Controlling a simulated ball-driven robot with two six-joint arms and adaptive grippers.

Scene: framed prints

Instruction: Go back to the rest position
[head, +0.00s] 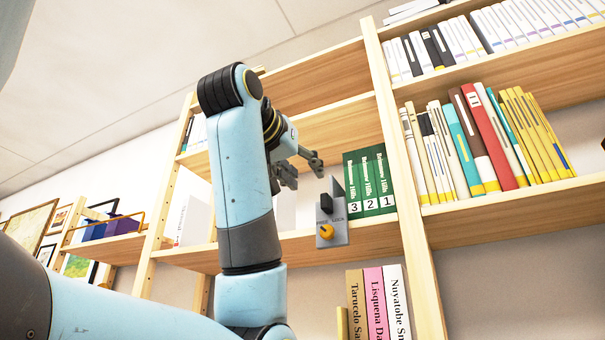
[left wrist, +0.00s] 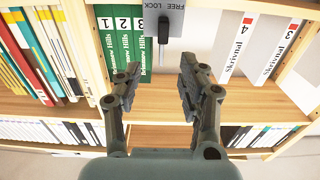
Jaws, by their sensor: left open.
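My left gripper (head: 300,167) is raised in front of the wooden shelf in the head view, at the end of my light blue arm. In the left wrist view its two fingers (left wrist: 160,88) are apart with nothing between them. My right gripper is not in view.
Green numbered books (head: 371,180) stand right of the gripper. More books (head: 490,140) fill the shelves (head: 500,205) further right. Pink, tan and white books (head: 377,303) stand below. White books (left wrist: 265,45) show in the left wrist view. Framed prints (head: 30,225) hang at the far left.

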